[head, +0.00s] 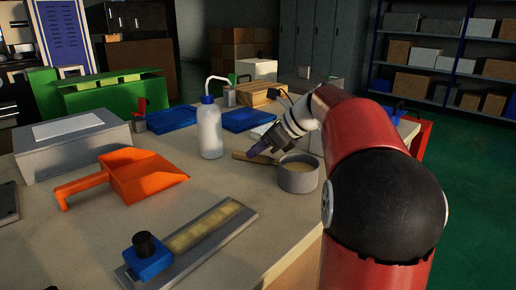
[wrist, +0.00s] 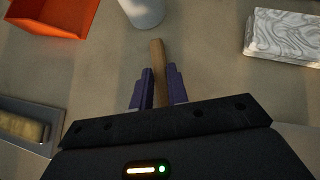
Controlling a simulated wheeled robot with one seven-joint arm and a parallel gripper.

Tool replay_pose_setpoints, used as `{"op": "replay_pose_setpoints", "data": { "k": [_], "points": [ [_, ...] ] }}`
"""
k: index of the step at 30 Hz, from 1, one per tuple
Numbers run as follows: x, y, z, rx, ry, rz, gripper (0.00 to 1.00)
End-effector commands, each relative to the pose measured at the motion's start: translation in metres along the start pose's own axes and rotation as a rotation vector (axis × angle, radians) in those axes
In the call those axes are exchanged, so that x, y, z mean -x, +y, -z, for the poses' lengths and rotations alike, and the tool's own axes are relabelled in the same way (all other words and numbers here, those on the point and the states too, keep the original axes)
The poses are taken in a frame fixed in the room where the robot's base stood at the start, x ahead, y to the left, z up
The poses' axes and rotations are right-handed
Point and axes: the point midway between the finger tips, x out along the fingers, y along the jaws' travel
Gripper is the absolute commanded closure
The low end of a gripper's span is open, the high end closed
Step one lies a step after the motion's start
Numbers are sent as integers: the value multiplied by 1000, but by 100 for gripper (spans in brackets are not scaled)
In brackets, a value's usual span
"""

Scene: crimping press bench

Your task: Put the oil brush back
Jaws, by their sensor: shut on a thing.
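The oil brush shows as a wooden handle (head: 241,155), lying nearly level above or on the bench beside the grey pot. My gripper (head: 257,150) is shut on this handle. In the wrist view the handle (wrist: 157,60) runs between the two purple fingers (wrist: 160,78) and sticks out past their tips. The brush's bristle end is hidden behind my gripper. The round grey pot (head: 298,179), with a yellowish content, stands just right of the gripper in the head view. I cannot tell whether the brush touches the pot.
A white squeeze bottle (head: 209,132) stands left of the handle. An orange dustpan (head: 140,178), a grey box (head: 72,145) and a tray with a yellow strip and blue block (head: 195,238) lie further left and in front. Blue trays (head: 171,118) are behind. A white patterned block (wrist: 285,36) is at right in the wrist view.

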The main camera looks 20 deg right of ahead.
Motion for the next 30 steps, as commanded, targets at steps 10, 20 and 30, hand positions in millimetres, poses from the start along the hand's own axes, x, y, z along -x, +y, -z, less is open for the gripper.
{"op": "replay_pose_setpoints", "data": {
  "k": [10, 20, 30],
  "points": [
    [-1, 0, 1, 0, 0, 0, 62],
    [19, -1, -3, 0, 0, 3, 62],
    [91, -1, -3, -1, 0, 4, 62]
  ]
}}
